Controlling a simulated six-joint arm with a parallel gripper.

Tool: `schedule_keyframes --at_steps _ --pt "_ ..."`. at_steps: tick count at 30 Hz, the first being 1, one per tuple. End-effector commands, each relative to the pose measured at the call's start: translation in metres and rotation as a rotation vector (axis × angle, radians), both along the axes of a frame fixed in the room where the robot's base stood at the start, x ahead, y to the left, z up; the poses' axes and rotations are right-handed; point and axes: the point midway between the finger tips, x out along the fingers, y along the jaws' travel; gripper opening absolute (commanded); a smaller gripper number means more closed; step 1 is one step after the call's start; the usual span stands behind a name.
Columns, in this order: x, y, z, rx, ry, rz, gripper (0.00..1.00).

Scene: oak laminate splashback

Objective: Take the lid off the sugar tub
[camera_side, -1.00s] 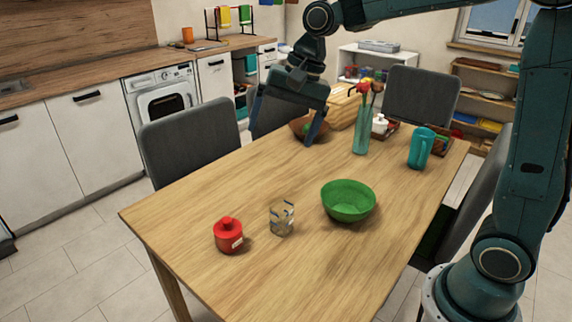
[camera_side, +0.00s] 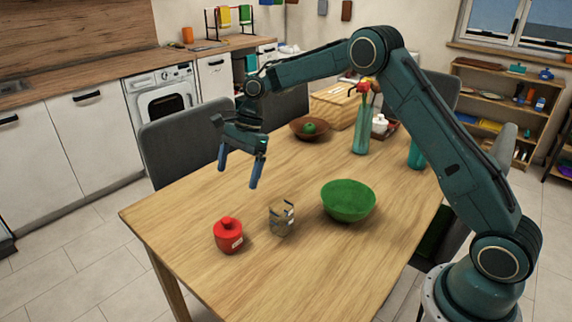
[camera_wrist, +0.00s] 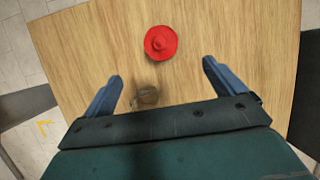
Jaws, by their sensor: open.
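A patterned glass (camera_side: 282,218) stands just right of the tub; it also shows between my fingers in the wrist view (camera_wrist: 147,96). A green bowl (camera_side: 348,203) is further right.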

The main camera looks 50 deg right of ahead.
Motion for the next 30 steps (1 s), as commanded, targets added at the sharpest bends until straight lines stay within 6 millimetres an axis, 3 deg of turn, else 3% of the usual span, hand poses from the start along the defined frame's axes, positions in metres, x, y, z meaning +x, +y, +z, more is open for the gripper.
schedule_keyframes --at_steps 14,30 --pt "0.004 0.003 -0.016 0.009 0.026 -0.028 0.95" --pt "0.003 0.030 -0.081 0.008 0.027 -0.028 0.95"
